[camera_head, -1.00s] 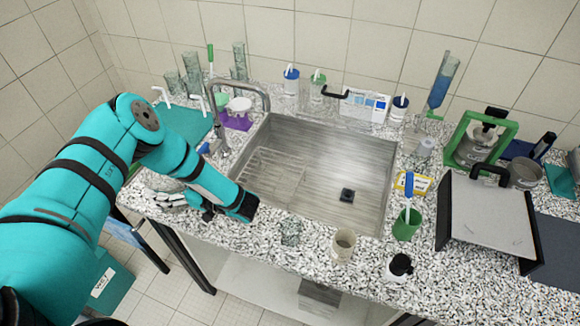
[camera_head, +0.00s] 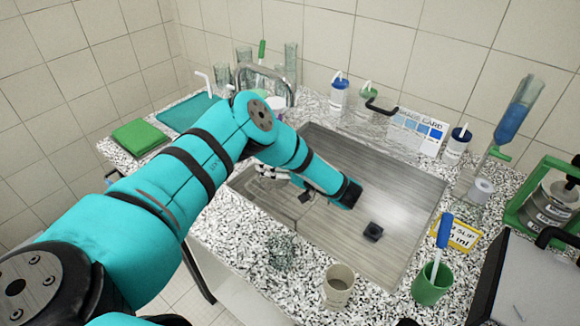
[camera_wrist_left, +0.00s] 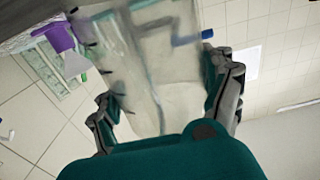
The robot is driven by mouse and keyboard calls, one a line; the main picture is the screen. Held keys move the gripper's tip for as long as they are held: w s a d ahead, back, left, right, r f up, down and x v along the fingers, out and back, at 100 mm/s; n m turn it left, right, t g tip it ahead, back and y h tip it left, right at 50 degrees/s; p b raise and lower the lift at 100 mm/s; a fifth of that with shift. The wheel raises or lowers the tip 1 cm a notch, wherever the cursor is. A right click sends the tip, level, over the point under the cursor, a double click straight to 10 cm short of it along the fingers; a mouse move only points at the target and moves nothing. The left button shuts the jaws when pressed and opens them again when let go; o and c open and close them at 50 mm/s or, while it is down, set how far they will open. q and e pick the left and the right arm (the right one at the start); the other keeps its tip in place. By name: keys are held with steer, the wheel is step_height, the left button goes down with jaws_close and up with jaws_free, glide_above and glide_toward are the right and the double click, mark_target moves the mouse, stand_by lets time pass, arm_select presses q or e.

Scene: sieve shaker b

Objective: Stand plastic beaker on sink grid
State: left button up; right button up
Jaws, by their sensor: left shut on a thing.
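My left gripper (camera_head: 284,178) is over the left part of the sink, partly hidden by my own forearm. In the left wrist view its two fingers (camera_wrist_left: 165,98) are shut on a large, clear, blurred vessel, which I take to be the plastic beaker (camera_wrist_left: 178,108). In the head view the beaker is hard to make out against the sink. The sink grid (camera_head: 282,214) lies in the left part of the steel basin, partly covered by the arm. I cannot tell whether the beaker touches the grid. My right gripper is not in view.
A beige cup (camera_head: 338,290), a clear glass (camera_head: 283,252) and a green cup (camera_head: 431,286) stand on the front counter. The faucet (camera_head: 268,72), bottles and a card (camera_head: 418,132) stand behind the basin. The basin's right side is clear except for a dark drain piece (camera_head: 373,232).

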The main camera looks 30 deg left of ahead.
arm_select(q)
steer(key=w+f+b, duration=0.1)
steer(key=w+d+f+b, duration=0.1)
steer(key=w, duration=0.1)
steer(key=w+f+b, duration=0.2)
steer(key=shift+d+f, duration=0.1)
steer(key=shift+d, duration=0.3)
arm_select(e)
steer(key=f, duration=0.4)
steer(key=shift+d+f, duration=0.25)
arm_select(q)
steer(key=shift+f, duration=0.1)
steer(key=o, duration=0.9)
steer(key=shift+o, duration=1.2)
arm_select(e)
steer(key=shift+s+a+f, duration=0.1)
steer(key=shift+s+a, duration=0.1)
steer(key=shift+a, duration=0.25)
